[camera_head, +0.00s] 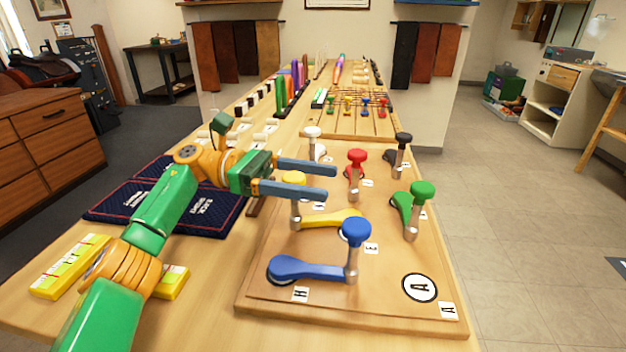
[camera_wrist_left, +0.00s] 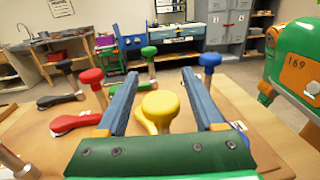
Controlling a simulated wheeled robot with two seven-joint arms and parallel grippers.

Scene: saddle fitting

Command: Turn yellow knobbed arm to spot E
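The yellow knobbed arm (camera_head: 328,219) lies on the wooden board (camera_head: 390,318). Its yellow knob (camera_head: 293,179) tops an upright metal post at the arm's left end, partly hidden by my gripper. My left gripper (camera_head: 332,183) is open, its two blue fingers level and pointing right. In the left wrist view, the yellow knob (camera_wrist_left: 160,104) shows between the spread fingers, and I see no clear contact. A small card (camera_head: 371,248) beside the blue knob seems to read E, but it is too small to be sure. My right gripper is not in view.
A blue knobbed arm (camera_head: 310,269) stands close in front of the yellow one. Red (camera_head: 356,160), green (camera_head: 422,192), black (camera_head: 404,140) and white (camera_head: 312,132) knobs stand around. A dark blue folded cloth (camera_head: 200,215) and yellow boxes (camera_head: 70,266) lie left of the board.

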